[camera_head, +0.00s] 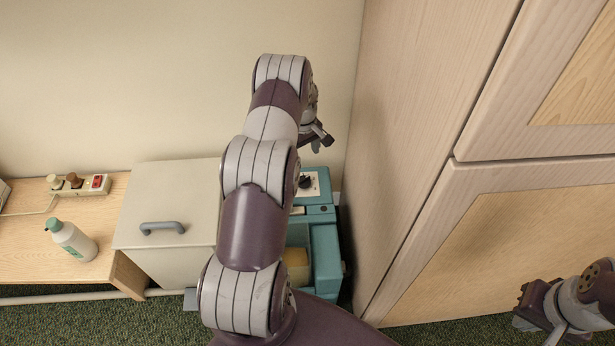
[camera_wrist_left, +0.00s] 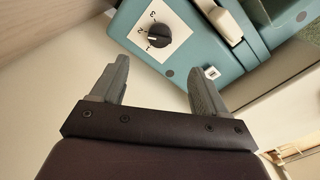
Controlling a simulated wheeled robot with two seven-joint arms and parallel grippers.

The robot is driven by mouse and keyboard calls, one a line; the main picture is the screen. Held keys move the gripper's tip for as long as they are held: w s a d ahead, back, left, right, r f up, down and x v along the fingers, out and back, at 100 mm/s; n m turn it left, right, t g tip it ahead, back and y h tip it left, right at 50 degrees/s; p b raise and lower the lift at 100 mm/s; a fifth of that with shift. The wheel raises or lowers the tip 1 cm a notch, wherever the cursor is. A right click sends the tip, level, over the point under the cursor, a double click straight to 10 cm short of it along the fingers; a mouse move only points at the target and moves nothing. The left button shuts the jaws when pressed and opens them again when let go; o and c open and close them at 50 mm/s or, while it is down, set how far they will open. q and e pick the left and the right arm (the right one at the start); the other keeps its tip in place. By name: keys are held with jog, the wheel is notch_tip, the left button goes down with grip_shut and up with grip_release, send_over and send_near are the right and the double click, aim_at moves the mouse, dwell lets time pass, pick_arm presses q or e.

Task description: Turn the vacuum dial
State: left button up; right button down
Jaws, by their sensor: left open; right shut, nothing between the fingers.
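The teal vacuum machine (camera_head: 326,262) stands between a pale box and the wooden cabinet, partly hidden behind my left arm. Its black dial (camera_head: 305,182) sits on a white plate on the top. In the left wrist view, the dial (camera_wrist_left: 159,37) shows with the numbers 1, 2 and 3 around it; its exact setting is hard to tell. My left gripper (camera_head: 322,139) is open and empty above the machine, near the wall. In the wrist view its fingers (camera_wrist_left: 158,88) are apart, with the dial beyond the gap, not touched. My right gripper (camera_head: 537,328) is shut and empty at lower right.
The pale box (camera_head: 180,200) with a grey handle stands left of the machine. A bottle (camera_head: 73,241) and a power strip (camera_head: 80,186) are on the wooden table (camera_head: 30,250). The tall cabinet (camera_head: 410,130) closes off the right side, close to the machine.

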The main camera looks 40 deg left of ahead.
aim_at(304, 178)
pick_arm(q)
notch_tip(304, 178, down, 12)
jog(key=b, duration=0.3)
jog(key=shift+b, duration=0.35)
jog(key=c, duration=1.1)
